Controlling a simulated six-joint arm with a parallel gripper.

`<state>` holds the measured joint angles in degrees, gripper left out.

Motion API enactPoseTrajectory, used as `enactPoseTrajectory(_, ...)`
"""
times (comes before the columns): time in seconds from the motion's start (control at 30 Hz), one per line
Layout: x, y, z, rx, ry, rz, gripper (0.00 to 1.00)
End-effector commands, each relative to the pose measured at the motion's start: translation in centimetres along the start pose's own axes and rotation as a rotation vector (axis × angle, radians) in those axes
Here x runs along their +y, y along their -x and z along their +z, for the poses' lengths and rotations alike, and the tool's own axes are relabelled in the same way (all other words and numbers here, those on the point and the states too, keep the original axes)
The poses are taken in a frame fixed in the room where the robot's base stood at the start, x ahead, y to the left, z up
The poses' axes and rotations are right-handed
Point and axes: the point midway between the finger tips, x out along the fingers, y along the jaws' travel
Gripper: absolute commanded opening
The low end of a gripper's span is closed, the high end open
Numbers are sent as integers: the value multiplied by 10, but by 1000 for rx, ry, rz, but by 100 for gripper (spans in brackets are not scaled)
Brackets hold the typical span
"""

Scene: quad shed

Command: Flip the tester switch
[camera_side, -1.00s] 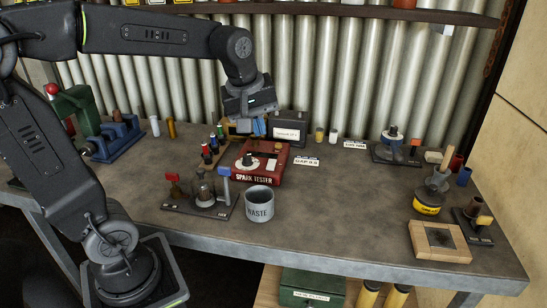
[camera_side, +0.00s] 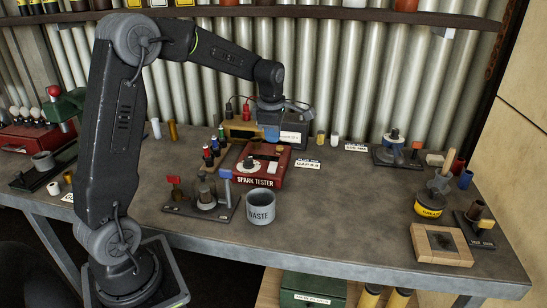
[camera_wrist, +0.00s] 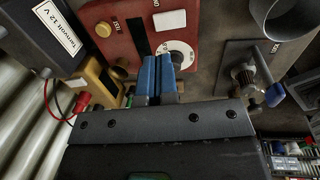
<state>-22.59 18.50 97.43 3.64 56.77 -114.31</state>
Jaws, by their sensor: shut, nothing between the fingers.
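The red spark tester (camera_side: 269,181) sits on the bench near the middle in the side view. Its top in the wrist view (camera_wrist: 112,47) carries a white dial (camera_wrist: 182,50), a brass knob (camera_wrist: 103,29), a black slot (camera_wrist: 138,37) and a white rectangular piece (camera_wrist: 170,20); I cannot tell which is the switch. My gripper (camera_side: 270,138) is over the tester's back part, pointing down. Its blue fingers (camera_wrist: 157,59) are shut together and empty, between slot and dial in the wrist view. Whether they touch the tester is unclear.
A dark battery box (camera_side: 298,128) and a yellow box (camera_side: 236,129) with leads stand close behind. Several small coloured bottles line the tester's left. A grey waste cup (camera_side: 260,208) and a clamp stand (camera_side: 204,199) are in front. The bench right of the cup is clear.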

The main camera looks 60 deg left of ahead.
Motion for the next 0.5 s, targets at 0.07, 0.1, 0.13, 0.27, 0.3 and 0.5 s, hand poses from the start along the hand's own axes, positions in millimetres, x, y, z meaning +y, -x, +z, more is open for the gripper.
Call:
enactPoseTrajectory(0.07,-1,-19,0,2,0,-5,0)
enactPoseTrajectory(0.1,-1,-27,0,2,0,-4,0)
enactPoseTrajectory(0.13,-1,-33,0,2,-1,-4,0)
enactPoseTrajectory(0.27,-1,-56,0,2,-1,-4,0)
enactPoseTrajectory(0.3,-1,-61,0,1,-1,-2,0)
enactPoseTrajectory(0.5,0,-78,0,0,-2,0,0)
